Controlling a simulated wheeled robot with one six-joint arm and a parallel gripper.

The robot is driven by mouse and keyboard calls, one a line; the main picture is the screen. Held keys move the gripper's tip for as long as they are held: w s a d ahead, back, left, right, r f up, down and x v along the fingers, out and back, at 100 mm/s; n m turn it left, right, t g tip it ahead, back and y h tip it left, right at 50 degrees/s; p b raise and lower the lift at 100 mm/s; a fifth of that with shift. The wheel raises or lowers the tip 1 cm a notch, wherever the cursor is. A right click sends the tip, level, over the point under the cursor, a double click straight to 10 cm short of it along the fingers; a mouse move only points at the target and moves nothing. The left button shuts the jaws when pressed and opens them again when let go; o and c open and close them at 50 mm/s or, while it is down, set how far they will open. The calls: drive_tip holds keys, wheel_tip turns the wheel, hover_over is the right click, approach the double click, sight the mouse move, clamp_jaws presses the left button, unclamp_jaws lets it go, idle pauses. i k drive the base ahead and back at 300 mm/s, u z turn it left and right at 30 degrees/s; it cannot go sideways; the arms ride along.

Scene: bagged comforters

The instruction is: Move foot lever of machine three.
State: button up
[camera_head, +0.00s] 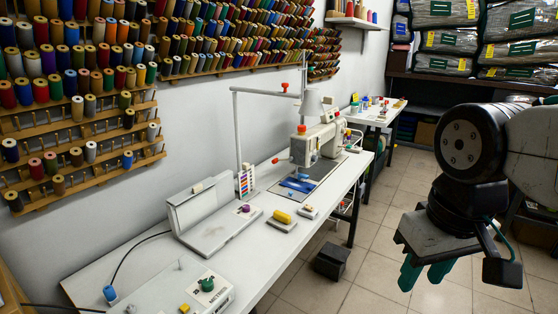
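A white sewing machine (318,140) stands on the long white table. A second machine (368,103) shows small on a table farther back. I cannot tell which one is machine three. A dark box-like object (332,262) sits on the floor beside the long table; I cannot tell whether it is a foot lever. No foot lever is clearly visible. My gripper (425,273) hangs at the right over the tiled floor, pointing down. Its two green fingers are apart with nothing seen between them. It is well away from the tables and machines.
Thread racks (60,120) line the wall. Bagged comforters (445,40) lie on back shelves. Tiled floor (375,240) is open right of the table.

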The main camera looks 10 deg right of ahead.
sight(274, 162)
drive_tip(key=z, duration=1.4)
drive_tip(key=i, duration=2.05)
drive_tip(key=u, duration=2.35)
drive_tip(key=i, duration=0.5)
drive_tip(key=z, duration=0.05)
